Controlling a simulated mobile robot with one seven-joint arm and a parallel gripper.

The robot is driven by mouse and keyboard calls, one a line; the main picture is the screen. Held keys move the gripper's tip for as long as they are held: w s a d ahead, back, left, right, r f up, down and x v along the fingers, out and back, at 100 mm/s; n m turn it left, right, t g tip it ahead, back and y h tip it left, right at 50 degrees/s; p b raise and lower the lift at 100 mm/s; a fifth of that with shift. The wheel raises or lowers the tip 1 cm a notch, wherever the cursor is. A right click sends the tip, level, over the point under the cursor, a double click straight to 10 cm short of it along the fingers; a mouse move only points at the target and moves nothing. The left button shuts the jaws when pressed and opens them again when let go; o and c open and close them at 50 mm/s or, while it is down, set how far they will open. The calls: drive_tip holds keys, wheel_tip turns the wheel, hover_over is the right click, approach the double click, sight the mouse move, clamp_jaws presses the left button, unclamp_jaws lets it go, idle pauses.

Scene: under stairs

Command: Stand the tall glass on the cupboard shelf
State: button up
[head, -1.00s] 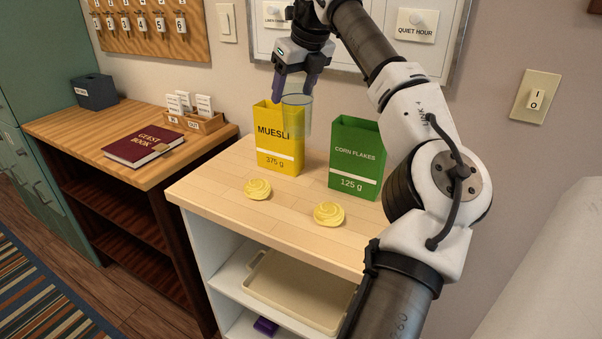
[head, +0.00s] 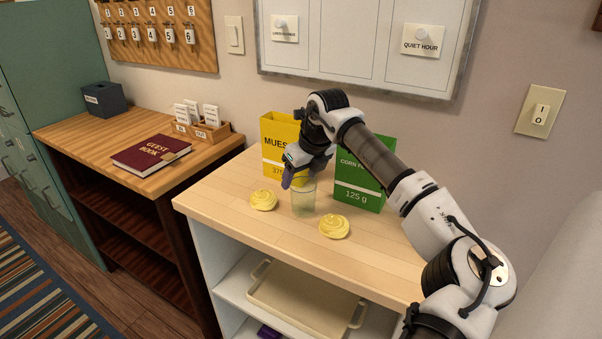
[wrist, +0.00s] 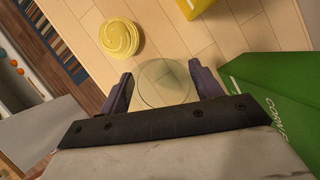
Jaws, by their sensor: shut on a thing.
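The tall glass (head: 303,197) is clear with a faint green tint and is upright at the cupboard's light wooden top, between two yellow swirled pieces. Whether its base touches the top I cannot tell. My gripper (head: 302,180) is shut on the glass near its rim. In the wrist view the fingers of my gripper (wrist: 158,88) sit on both sides of the round glass (wrist: 164,84). The cupboard (head: 212,205) has an open shelf (head: 232,286) below its top, holding a cream tray (head: 305,302).
A yellow muesli box (head: 272,150) and a green corn flakes box (head: 358,185) stand behind the glass, the green one close to my gripper. Yellow swirls lie left (head: 263,200) and right (head: 333,227). The front right of the top is clear.

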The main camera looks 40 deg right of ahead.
drive_tip(key=shift+f, duration=0.25)
drive_tip(key=o, duration=1.4)
drive_tip(key=shift+r, duration=0.25)
drive_tip(key=b+v, duration=0.2)
drive_tip(key=v, duration=1)
drive_tip(key=shift+w+f, duration=0.1)
